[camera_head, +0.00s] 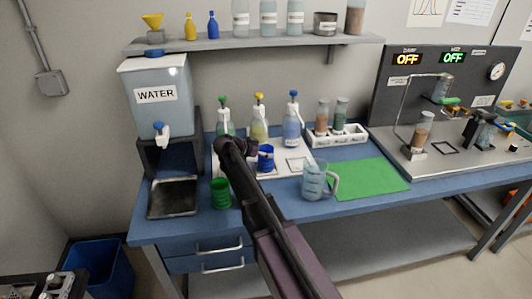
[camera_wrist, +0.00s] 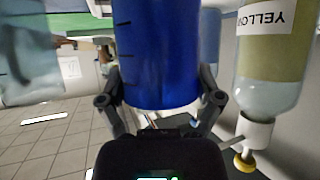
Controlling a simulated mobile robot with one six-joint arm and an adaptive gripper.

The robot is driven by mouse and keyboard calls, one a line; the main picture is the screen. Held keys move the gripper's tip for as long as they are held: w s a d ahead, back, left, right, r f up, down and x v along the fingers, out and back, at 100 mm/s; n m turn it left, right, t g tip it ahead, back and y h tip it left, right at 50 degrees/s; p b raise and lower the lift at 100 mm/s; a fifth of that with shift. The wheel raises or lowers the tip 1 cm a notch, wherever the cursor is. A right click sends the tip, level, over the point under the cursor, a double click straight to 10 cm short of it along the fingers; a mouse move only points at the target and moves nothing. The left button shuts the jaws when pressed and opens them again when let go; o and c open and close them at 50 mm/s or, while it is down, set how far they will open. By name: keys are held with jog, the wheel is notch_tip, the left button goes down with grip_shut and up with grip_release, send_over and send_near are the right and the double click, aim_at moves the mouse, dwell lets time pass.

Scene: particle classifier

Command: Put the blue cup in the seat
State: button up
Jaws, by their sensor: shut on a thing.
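The blue cup (camera_head: 265,158) is in my gripper, above or at the white board (camera_head: 258,172) below the pump bottles. In the wrist view the blue cup (camera_wrist: 157,50) fills the space between the two fingers of my gripper (camera_wrist: 160,92), which touch its sides. My dark arm covers most of the gripper in the head view. A square outline (camera_head: 297,163) on the white board, to the right of the cup, looks like a seat. I cannot tell whether the cup's base touches the board.
A green cup (camera_head: 220,193) stands at the front left and a clear jug (camera_head: 317,181) at the right. Pump bottles stand behind: green (camera_head: 225,124), yellow (camera_head: 259,124) and blue (camera_head: 291,126). The yellow bottle (camera_wrist: 263,60) is close beside my gripper. The green mat (camera_head: 370,177) is clear.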

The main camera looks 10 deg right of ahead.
jog(key=shift+f, duration=0.1)
jog(key=o, duration=1)
jog(key=shift+r, duration=0.25)
jog(key=shift+p+v, duration=2.85)
jog(key=shift+v, duration=3.15)
jog(key=shift+s+f, duration=0.1)
